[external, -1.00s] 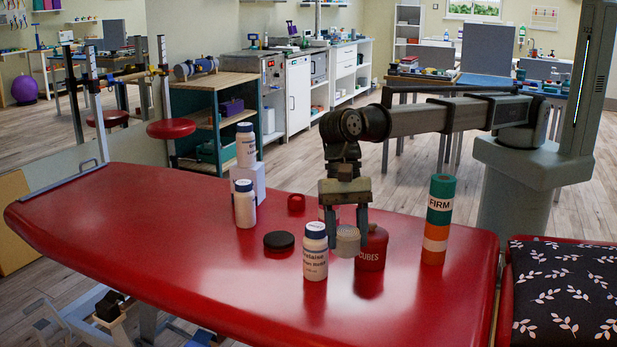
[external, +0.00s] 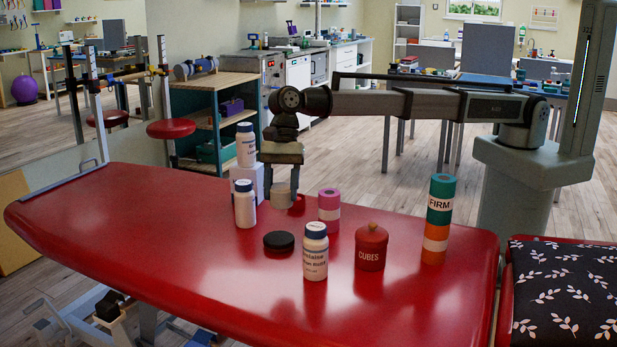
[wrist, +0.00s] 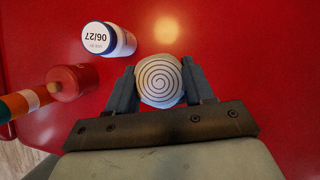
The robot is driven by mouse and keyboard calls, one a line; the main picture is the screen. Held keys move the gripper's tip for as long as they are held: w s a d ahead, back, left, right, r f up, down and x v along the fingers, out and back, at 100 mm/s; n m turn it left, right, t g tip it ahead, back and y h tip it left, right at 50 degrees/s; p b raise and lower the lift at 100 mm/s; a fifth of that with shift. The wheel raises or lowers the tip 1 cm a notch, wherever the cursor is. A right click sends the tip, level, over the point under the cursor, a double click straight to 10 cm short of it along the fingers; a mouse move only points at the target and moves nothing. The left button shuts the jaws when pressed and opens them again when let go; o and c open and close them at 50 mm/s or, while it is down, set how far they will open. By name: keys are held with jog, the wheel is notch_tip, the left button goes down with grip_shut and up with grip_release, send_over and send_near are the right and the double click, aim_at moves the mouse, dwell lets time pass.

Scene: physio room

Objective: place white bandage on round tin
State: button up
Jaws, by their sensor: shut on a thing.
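The white bandage (external: 281,196) is a short off-white roll. My gripper (external: 282,190) is shut on it and holds it upright above the red couch. In the wrist view the bandage (wrist: 158,82) shows its spiral end between the two fingers (wrist: 160,68). A flat, round black tin (external: 279,242), which looks like the round tin, lies on the couch. In the external view it is below the held bandage, nearer the camera and apart from it. I cannot make out the tin in the wrist view.
On the red couch (external: 150,235) stand white bottles (external: 315,255) (external: 245,207), a pink roll (external: 328,198), a red CUBES jar (external: 370,250) and a FIRM stack (external: 438,220). Another bottle (external: 246,150) tops a white block (external: 260,178). A small red thing (external: 298,203) is by my gripper. The couch's left is clear.

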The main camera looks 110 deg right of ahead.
send_over(279, 242)
jog(key=d, duration=0.3)
notch_tip(279, 242, down, 2)
jog(key=shift+n+g+y, duration=0.3)
jog(key=shift+n+y, duration=0.1)
jog(key=shift+n, duration=0.4)
jog(key=shift+s+a+f, duration=0.1)
jog(key=shift+a+f, duration=0.05)
jog(key=shift+f, duration=1.5)
jog(key=shift+s+a+f, duration=0.1)
jog(key=shift+s+f, duration=0.05)
jog(key=shift+f, duration=1.45)
jog(key=shift+s+a+f, duration=0.1)
jog(key=shift+a+f, duration=0.05)
jog(key=shift+f, duration=1.5)
jog(key=shift+f, duration=0.15)
jog(key=o, duration=1)
jog(key=shift+o, duration=0.2)
jog(key=v, duration=1.2)
